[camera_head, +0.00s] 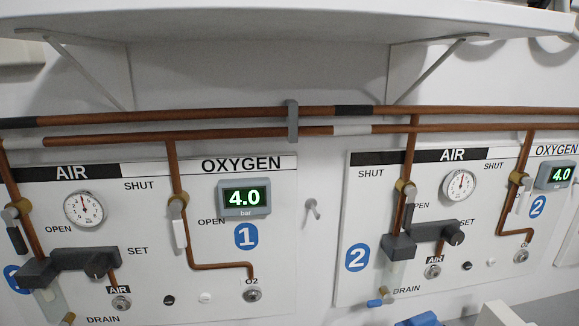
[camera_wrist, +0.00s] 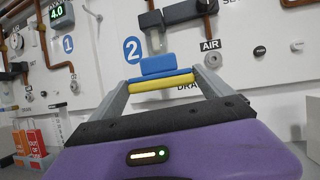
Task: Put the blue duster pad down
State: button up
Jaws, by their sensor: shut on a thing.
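In the wrist view, my gripper (camera_wrist: 161,84) has its grey fingers on either side of a yellow bar with blue parts, which I take as the blue duster pad (camera_wrist: 158,66). The gripper is shut on it. The pad is held up in front of the wall panel marked 2 and hides part of the DRAIN label. In the head view, a blue piece (camera_head: 421,319) is cut off by the bottom edge; I cannot tell if it is the same pad. My gripper's fingers are not clear there.
Wall panels (camera_head: 325,285) carry gauges, valves and copper pipes (camera_head: 215,113). A white shelf (camera_head: 300,22) juts out above. A small blue part (camera_head: 375,303) is by panel 2's drain. In the wrist view, orange (camera_wrist: 20,142) and red (camera_wrist: 36,142) tags stand at lower left.

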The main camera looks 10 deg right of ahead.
jog(key=s+a+f+m+h, duration=0.1)
jog(key=s+a+f+h, duration=0.1)
jog(key=a+f, duration=0.35)
jog(key=s+a+f+m+h, duration=0.1)
jog(key=s+a+f+h, duration=0.15)
jog(key=a, duration=0.65)
jog(key=shift+y, duration=0.25)
jog(key=w+f, duration=0.1)
jog(key=w+d+f, duration=0.1)
jog(key=f, duration=0.1)
jog(key=shift+f, duration=0.15)
